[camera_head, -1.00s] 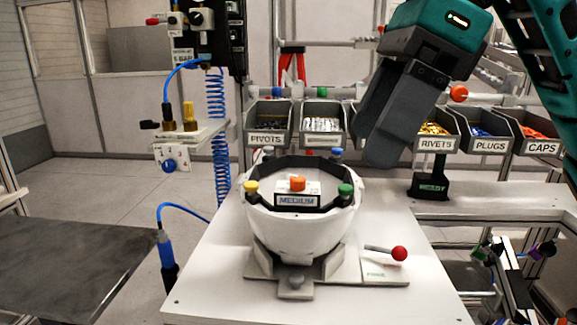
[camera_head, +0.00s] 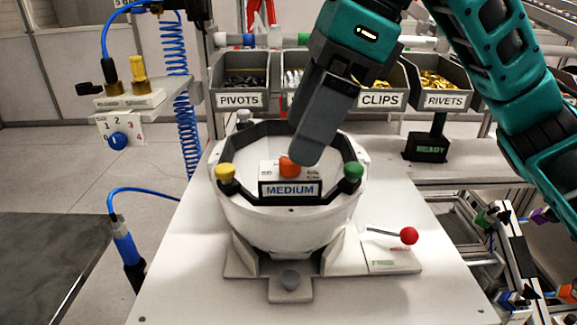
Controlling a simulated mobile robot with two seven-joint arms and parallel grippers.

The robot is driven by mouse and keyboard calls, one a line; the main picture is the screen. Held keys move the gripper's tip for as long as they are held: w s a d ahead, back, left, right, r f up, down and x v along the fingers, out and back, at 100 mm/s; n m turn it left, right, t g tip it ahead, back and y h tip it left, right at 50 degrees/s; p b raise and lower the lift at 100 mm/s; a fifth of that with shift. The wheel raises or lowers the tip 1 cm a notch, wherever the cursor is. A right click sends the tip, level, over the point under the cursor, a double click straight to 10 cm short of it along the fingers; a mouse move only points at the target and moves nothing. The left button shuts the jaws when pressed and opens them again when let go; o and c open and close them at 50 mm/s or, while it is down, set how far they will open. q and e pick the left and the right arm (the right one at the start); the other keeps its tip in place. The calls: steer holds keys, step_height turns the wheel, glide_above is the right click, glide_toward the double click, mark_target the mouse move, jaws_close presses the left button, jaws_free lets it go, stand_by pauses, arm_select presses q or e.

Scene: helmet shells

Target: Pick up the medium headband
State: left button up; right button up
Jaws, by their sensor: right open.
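The medium headband (camera_head: 246,142) is a dark angular ring inside an upturned white helmet shell (camera_head: 290,225), which sits in a grey fixture. Its front bears a "MEDIUM" label (camera_head: 290,190) with an orange knob (camera_head: 289,167) above it. Yellow and green knobs flank the label. My right gripper (camera_head: 307,145) is open, pointing down, its fingers seen nearly edge-on. In the picture they overlap the rear of the ring and end beside the orange knob; whether they touch it I cannot tell. They hide part of the ring's back. My left gripper is not in view.
Bins of pivots (camera_head: 240,82), clips and rivets (camera_head: 446,84) stand behind the fixture. A red-knobbed lever (camera_head: 408,236) is at its right, and a black "READY" stand (camera_head: 427,147) farther back. A blue-hosed tool (camera_head: 127,252) hangs at the left. The front right tabletop is clear.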

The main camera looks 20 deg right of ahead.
mark_target(305, 189)
steer(key=shift+x, duration=2.7)
steer(key=shift+d, duration=0.15)
steer(key=c, duration=1.2)
